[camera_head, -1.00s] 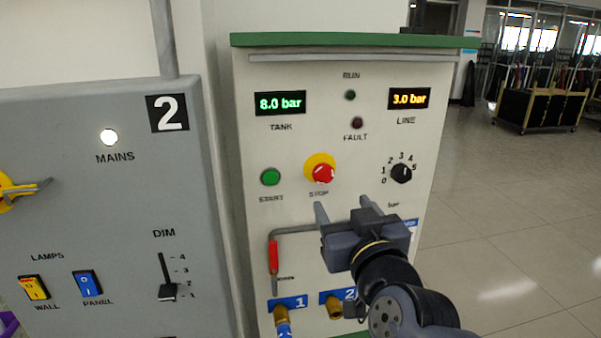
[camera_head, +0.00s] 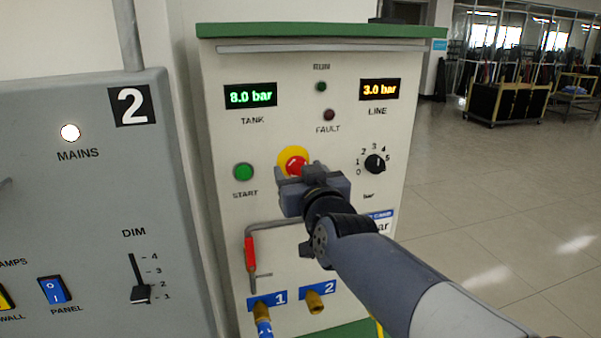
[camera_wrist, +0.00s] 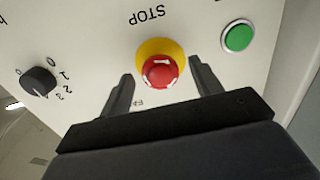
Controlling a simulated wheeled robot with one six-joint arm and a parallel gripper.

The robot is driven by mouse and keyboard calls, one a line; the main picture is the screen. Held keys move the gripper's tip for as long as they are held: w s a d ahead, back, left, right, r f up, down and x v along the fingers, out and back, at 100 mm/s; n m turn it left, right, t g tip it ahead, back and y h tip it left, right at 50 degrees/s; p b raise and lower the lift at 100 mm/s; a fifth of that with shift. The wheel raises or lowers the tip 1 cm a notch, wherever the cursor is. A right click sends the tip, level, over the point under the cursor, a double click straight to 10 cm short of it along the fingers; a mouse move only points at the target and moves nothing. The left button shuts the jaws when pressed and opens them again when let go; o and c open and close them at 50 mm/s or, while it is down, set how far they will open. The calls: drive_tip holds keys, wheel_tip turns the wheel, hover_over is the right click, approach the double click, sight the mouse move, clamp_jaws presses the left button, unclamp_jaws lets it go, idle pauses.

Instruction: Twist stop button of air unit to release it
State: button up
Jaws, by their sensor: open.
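The red stop button (camera_head: 296,165) sits on a yellow disc (camera_head: 287,155) on the front of the pale air unit (camera_head: 225,60). In the head view my gripper (camera_head: 297,170) is in front of it and hides its lower part. In the wrist view the red button (camera_wrist: 158,73) shows upside down with white marks on its face, below the STOP label. My gripper (camera_wrist: 160,88) is open, with one finger on each side of the button in that view. Gaps show between the fingers and the button, and I see no contact.
A green start button (camera_head: 244,172) is left of the stop button. A black dial (camera_head: 375,163) is to its right. A red-handled lever (camera_head: 250,255) and brass outlets are below. A grey panel (camera_head: 90,200) stands at the left. Open floor lies at the right.

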drive_tip(key=shift+c, duration=0.3)
drive_tip(key=c, duration=0.9)
drive_tip(key=shift+f+b, duration=0.1)
drive_tip(key=shift+b, duration=0.2)
drive_tip(key=shift+m, duration=0.3)
drive_tip(key=o, duration=1)
drive_tip(key=shift+c, duration=0.2)
drive_tip(key=p+v, duration=0.1)
drive_tip(key=v, duration=0.9)
drive_tip(key=shift+s+p, duration=0.4)
